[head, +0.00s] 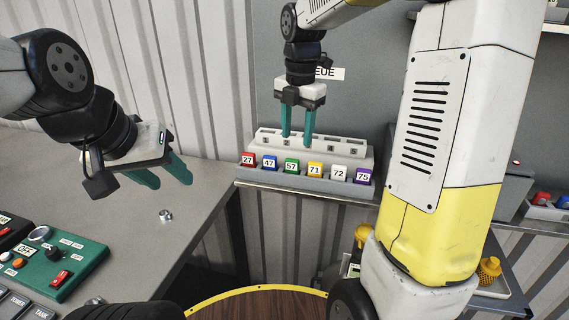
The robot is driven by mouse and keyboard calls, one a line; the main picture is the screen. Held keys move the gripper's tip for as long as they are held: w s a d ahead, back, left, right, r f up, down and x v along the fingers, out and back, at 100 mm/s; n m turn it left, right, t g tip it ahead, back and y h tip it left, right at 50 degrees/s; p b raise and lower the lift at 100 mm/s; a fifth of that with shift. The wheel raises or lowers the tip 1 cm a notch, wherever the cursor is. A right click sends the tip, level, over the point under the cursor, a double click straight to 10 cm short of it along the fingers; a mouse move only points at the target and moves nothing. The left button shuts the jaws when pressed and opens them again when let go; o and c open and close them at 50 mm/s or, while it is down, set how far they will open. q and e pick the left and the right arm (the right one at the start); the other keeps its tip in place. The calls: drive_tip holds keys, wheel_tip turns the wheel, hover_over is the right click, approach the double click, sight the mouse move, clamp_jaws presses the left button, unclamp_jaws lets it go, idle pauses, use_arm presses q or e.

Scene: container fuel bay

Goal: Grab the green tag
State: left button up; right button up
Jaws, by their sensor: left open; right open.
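The green tag (291,166), marked 57, stands in the front row of a grey tag rack (308,180), between the blue tag (270,163) and the yellow tag (314,169). My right gripper (298,140) is open and empty, pointing down over the back row of the rack. In the picture its fingers are just above and behind the green and yellow tags; I cannot tell the exact gap. My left gripper (167,179) is open and empty above the left counter, well away from the rack.
Red (248,159), white (338,173) and purple (363,175) tags share the front row. A metal nut (166,215) lies on the grey counter (205,190). A green control box (65,262) stands at lower left. A round wooden surface (262,306) is at the bottom.

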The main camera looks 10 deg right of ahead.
sight(292, 159)
drive_tip(key=n, duration=0.1)
drive_tip(key=w+f+n, duration=0.1)
drive_tip(key=w+n, duration=0.1)
drive_tip(key=shift+w+a+f+g, duration=0.15)
drive_tip(key=shift+a+f+g, duration=0.1)
drive_tip(key=shift+f+g, duration=0.05)
drive_tip(key=shift+w+f+n, duration=0.25)
drive_tip(key=shift+n, duration=0.25)
drive_tip(key=shift+f, duration=0.35)
wheel_tip(292, 159, down, 7)
drive_tip(key=shift+f, duration=0.1)
clamp_jaws()
